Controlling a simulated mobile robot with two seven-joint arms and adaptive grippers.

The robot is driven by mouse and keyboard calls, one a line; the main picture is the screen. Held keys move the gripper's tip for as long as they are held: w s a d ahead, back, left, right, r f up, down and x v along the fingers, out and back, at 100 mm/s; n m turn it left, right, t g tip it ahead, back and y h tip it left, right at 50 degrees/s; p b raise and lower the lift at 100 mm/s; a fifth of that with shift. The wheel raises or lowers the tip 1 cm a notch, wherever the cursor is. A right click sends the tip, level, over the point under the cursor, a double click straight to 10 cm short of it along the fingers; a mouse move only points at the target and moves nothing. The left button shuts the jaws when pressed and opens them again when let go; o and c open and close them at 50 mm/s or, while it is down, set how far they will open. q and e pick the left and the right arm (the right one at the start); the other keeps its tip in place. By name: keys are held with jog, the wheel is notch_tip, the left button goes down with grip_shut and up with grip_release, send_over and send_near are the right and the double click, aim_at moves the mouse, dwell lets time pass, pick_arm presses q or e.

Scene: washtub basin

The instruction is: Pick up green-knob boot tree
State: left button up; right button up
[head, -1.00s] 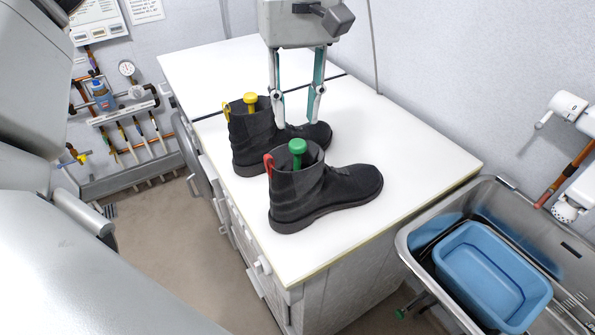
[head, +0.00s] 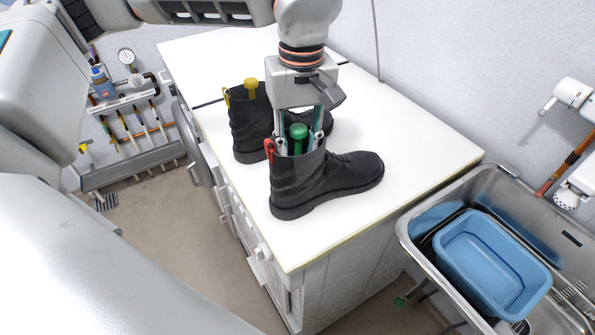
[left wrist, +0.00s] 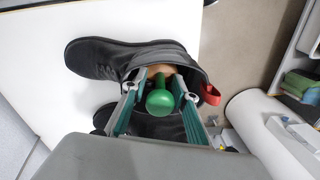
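The green-knob boot tree (head: 298,131) stands in the near black boot (head: 330,180), which has a red pull tab; only its knob and a little of its stem show. It also shows in the left wrist view (left wrist: 160,102), with a tan part below it inside the boot opening. My left gripper (head: 299,143) points down over this boot. Its two fingers are open, one on each side of the green knob, with their tips at the boot's opening. In the left wrist view (left wrist: 159,92) gaps show between fingers and knob. My right gripper is not in view.
A second black boot (head: 250,133) with a yellow-knob boot tree (head: 251,84) stands just behind. Both boots are on a white counter (head: 410,130) with free room to the right. A metal sink (head: 415,235) holding a blue basin (head: 490,265) is at the right.

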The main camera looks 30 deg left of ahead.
pick_arm(q)
jog(key=shift+f, duration=0.1)
jog(key=shift+c, duration=0.5)
grip_shut()
jog(key=shift+r, duration=0.4)
notch_tip(320, 180, up, 19)
jog(key=p, duration=0.2)
jog(key=shift+r, duration=0.15)
dwell(0.4)
